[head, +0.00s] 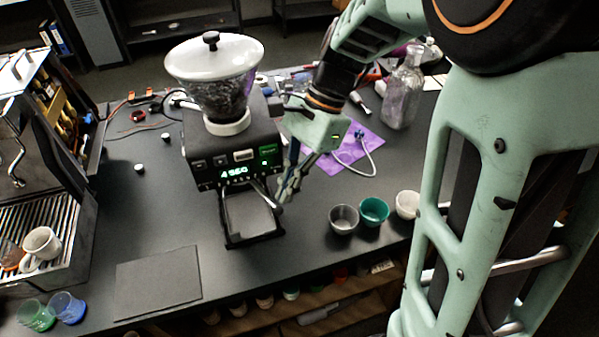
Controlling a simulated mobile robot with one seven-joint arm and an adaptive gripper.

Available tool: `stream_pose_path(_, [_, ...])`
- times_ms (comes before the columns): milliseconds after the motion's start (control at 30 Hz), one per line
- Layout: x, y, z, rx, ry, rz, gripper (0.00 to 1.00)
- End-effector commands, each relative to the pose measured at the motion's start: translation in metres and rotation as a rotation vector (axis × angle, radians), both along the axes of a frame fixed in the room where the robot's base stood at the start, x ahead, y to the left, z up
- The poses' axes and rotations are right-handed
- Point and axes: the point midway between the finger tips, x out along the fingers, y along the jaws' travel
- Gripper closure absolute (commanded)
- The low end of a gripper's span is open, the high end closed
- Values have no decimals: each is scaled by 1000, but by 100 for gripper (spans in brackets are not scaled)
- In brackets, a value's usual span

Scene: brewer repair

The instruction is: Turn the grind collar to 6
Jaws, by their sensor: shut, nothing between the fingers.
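The coffee grinder (203,160) stands on the dark bench, left of centre. A white collar (228,126) rings the neck under its bean-filled hopper (214,85). Any numbers on the collar are too small to read. The green display (235,173) on the front is lit, but its digits are not clear. My gripper (285,190) is shut and empty. It points down just right of the grinder's front, lower than the collar and apart from it. Whether its fingers touch the grinder's side cannot be told.
Several cups, among them a teal cup (374,211), stand at the front right. An espresso machine (60,190) stands left. A dark flat mat (158,283) lies at the front.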

Motion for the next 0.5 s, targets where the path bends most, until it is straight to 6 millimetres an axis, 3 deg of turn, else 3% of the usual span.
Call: stream_pose_path(500, [-7,6,3,1,2,-35,100])
